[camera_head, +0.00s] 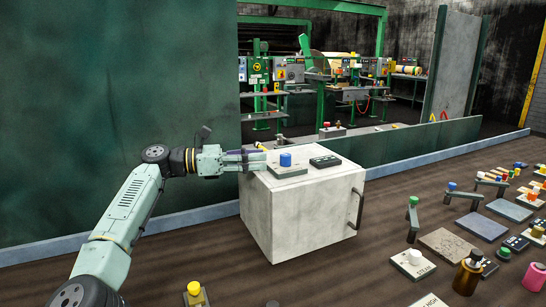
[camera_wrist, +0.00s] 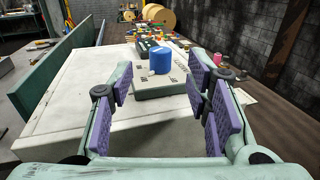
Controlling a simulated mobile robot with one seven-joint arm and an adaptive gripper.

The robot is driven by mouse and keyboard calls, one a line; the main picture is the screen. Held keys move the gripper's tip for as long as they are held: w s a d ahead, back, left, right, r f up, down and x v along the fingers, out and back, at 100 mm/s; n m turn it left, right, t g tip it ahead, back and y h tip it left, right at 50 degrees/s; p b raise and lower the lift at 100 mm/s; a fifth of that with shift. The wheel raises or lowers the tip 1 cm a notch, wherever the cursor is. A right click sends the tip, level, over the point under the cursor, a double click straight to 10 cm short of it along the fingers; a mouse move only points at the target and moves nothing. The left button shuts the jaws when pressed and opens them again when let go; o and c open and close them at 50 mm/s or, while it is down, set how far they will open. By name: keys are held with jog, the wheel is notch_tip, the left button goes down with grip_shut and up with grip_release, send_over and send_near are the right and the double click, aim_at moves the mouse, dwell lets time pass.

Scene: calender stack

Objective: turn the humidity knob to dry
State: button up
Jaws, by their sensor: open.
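A blue knob (camera_head: 285,159) stands on a grey plate (camera_head: 290,171) on top of a white cabinet (camera_head: 300,215). In the wrist view the blue knob (camera_wrist: 161,61) is upright and lies ahead, between my open fingers. My gripper (camera_head: 262,157) is just left of the knob in the head view, level with it and apart from it. It also shows in the wrist view (camera_wrist: 165,100), with purple pads and nothing between them. Small marks on the plate (camera_wrist: 160,84) are too small to read, so I cannot tell the knob's setting.
A dark block (camera_head: 325,161) with small buttons lies right of the knob on the cabinet. The cabinet has a dark handle (camera_head: 355,208) on its front.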

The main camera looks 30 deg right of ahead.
jog(key=shift+v, duration=2.8)
